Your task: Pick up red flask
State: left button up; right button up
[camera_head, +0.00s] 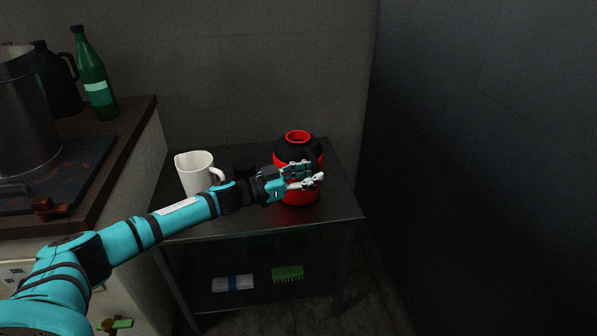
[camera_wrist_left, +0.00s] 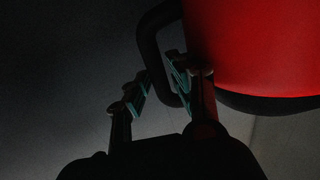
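The red flask (camera_head: 301,198), with a black shoulder and a red rim, stands upright on the dark metal table (camera_head: 335,213). My left gripper (camera_head: 306,175) is in front of it and hides part of its middle. In the left wrist view the flask's red side (camera_wrist_left: 260,45) fills the upper right, with its black handle (camera_wrist_left: 147,45) looping out to the left. There my left gripper (camera_wrist_left: 160,80) is open, its two fingers apart near the handle. The handle's lower part runs between or just beyond the fingertips; I cannot tell whether they touch. My right gripper is not in view.
The counter at left holds a green bottle (camera_head: 96,80) and a large pot (camera_head: 25,115). A green brush (camera_head: 288,273) lies on the lower shelf. A dark wall (camera_head: 480,150) rises at right.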

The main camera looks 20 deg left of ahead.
pick_arm(q)
jog(key=shift+d, duration=0.1)
grip_shut()
jog(key=shift+w+r, duration=0.1)
jog(key=shift+r, duration=0.1)
dwell(0.3)
jog(key=shift+r, duration=0.15)
